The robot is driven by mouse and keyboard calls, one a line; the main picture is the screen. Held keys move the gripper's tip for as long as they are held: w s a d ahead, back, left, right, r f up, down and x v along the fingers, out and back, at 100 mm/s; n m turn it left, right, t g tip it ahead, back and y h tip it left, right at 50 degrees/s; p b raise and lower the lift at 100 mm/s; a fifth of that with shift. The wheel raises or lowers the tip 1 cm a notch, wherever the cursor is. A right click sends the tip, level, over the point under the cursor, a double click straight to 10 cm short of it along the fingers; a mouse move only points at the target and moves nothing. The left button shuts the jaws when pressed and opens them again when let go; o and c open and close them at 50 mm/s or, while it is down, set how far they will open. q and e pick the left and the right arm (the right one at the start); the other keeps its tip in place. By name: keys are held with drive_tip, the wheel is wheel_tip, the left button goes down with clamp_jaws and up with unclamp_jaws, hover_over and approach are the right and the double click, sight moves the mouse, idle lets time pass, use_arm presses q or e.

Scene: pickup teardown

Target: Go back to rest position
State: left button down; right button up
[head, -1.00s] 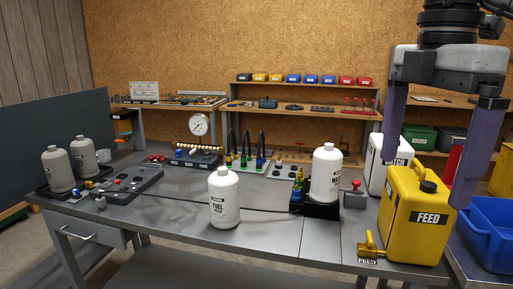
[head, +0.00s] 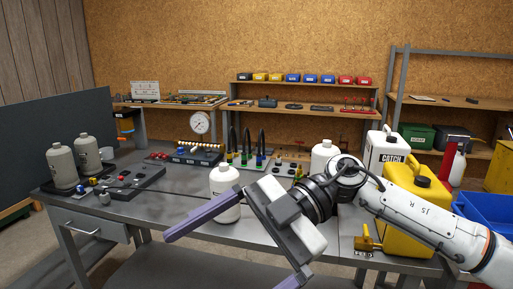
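My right gripper (head: 226,262) reaches in from the right in the head view, in front of the workbench (head: 170,208). Its two purple fingers are spread wide with nothing between them. One finger points to the lower left; the other runs down to the bottom edge, its tip possibly cut off. My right arm covers part of the yellow feed can (head: 402,185) and the lower part of a white bottle (head: 323,153). The white fuel bottle (head: 224,184) stands upright behind the gripper. My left gripper is not in view.
Two grey bottles (head: 61,167) stand at the bench's left. A pressure gauge (head: 199,123) stands at the back. The white catch can (head: 385,148) is behind the feed can. A blue bin (head: 482,208) is at the right. The bench's front left middle has free room.

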drive_tip(key=w+a+f+m+t+y, duration=0.1)
drive_tip(key=w+a+m+t+y, duration=0.1)
drive_tip(key=w+m+t+y, duration=0.65)
drive_tip(key=w+d+f+m+t+h, duration=0.1)
drive_tip(key=d+f+m+t+h, duration=0.45)
drive_tip(key=f+m+t, duration=0.35)
drive_tip(key=w+d+f+m+t+h, duration=0.1)
drive_tip(key=d+f+m+t+h, duration=0.45)
drive_tip(key=f, duration=0.45)
drive_tip(key=s+d+f+m+g+h, duration=0.2)
drive_tip(key=s+d+f+g+h, duration=0.2)
drive_tip(key=s+d+f, duration=0.3)
drive_tip(key=s+d+f+m+g+h, duration=0.2)
drive_tip(key=s+d+f, duration=0.5)
drive_tip(key=s+f, duration=0.7)
wheel_tip(320, 180, down, 6)
drive_tip(key=shift+s+r+g+h, duration=0.1)
drive_tip(key=shift+s+g+h, duration=0.15)
drive_tip(key=shift+g+h, duration=0.7)
